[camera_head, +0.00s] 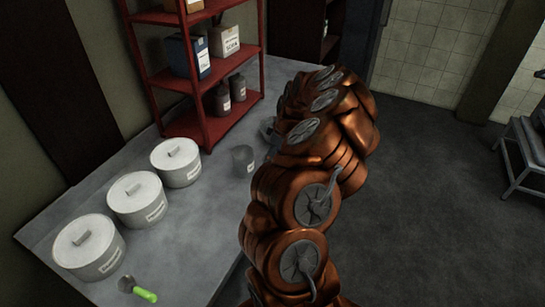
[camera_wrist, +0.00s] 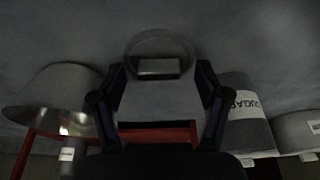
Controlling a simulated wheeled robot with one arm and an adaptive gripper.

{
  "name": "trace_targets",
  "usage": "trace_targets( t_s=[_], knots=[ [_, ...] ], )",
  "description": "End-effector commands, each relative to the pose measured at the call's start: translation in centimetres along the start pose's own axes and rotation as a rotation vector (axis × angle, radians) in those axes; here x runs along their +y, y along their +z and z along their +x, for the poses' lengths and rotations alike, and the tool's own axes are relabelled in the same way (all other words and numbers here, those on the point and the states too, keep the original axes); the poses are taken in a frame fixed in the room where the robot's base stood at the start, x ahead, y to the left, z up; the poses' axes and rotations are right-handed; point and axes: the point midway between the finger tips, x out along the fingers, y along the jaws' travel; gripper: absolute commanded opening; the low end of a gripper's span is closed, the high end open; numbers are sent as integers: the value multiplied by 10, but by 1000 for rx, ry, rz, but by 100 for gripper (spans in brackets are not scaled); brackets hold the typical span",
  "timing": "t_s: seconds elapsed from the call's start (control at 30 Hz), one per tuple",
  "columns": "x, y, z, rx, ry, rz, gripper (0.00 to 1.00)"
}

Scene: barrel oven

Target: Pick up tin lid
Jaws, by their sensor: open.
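In the wrist view, a round grey lid (camera_wrist: 158,68) with a thin rim and a block-shaped handle shows between the fingertips of my gripper (camera_wrist: 162,80). The two dark fingers are open, one on each side of the handle, with gaps; I cannot tell their height above it. In the head view, three white tins with handled lids stand in a row on the grey table: a near one (camera_head: 88,246), a middle one (camera_head: 137,198) and a far one (camera_head: 175,162). There my arm hides most of the gripper and the spot below it.
A red shelf (camera_head: 205,125) with boxes and bottles stands at the back. A green-handled scoop (camera_head: 138,289) lies in front. A container labelled SUGAR (camera_wrist: 247,125) is right of my fingers in the wrist view.

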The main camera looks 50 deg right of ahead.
Motion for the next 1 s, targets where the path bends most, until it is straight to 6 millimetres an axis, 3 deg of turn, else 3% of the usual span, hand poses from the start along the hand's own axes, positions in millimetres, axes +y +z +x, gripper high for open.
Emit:
trace_targets(
  t_s=[0.2, 0.6, 1.0],
  knots=[
    [0, 0, 0, 1, 1, 0, 73],
    [0, 0, 0, 1, 1, 0, 31],
    [1, -1, -4, 1, 2, -1, 31]
  ],
)
